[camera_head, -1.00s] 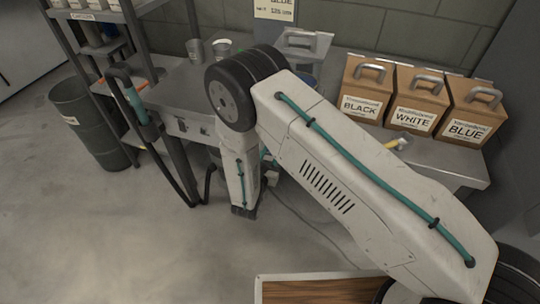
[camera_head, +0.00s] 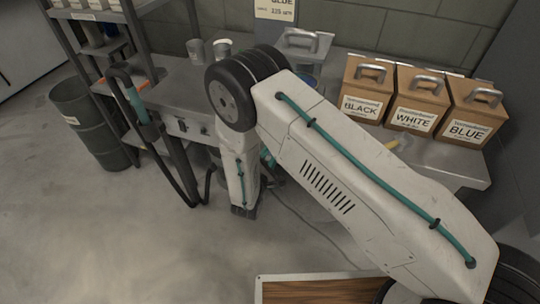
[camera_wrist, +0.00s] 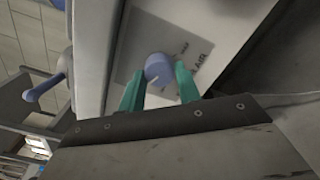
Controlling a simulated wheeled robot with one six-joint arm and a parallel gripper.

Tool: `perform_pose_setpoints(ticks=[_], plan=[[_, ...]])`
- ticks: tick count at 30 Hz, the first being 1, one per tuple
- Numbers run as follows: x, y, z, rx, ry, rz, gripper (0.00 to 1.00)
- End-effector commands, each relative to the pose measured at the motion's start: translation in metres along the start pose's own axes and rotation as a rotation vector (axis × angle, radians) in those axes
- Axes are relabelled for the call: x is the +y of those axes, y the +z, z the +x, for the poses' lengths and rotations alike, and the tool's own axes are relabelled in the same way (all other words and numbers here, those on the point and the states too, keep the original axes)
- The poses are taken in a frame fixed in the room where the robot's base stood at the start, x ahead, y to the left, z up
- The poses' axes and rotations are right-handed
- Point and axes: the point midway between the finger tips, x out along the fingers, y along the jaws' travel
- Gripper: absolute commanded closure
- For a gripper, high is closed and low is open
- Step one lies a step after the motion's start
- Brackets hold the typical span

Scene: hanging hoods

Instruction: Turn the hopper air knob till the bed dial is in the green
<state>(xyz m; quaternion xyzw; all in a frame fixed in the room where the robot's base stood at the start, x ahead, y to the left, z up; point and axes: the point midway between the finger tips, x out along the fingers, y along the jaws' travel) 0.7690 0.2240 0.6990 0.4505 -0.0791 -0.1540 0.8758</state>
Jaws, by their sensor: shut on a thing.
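The air knob (camera_wrist: 158,68) is a round blue knob with a pale mark at its lower edge. It sits on a grey plate (camera_wrist: 133,50) lettered "AIR" in the wrist view. My gripper (camera_wrist: 160,76) has teal fingers, one on each side of the knob, and is shut on it. In the head view my arm covers the knob and gripper. The bed dial and its green zone cannot be made out in either view.
A steel bench (camera_head: 440,158) holds boxes marked BLACK (camera_head: 363,90), WHITE (camera_head: 414,100) and BLUE (camera_head: 470,112). A grey bin (camera_head: 88,125) stands at left by a shelf rack. Floor at lower left is clear.

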Motion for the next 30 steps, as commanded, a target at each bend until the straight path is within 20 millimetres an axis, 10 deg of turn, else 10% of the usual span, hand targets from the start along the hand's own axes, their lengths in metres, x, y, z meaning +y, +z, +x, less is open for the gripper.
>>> perform_pose_setpoints(ticks=[30], plan=[[0.0004, 0.0010, -0.0004, 0.000, -0.001, 0.723, 0.90]])
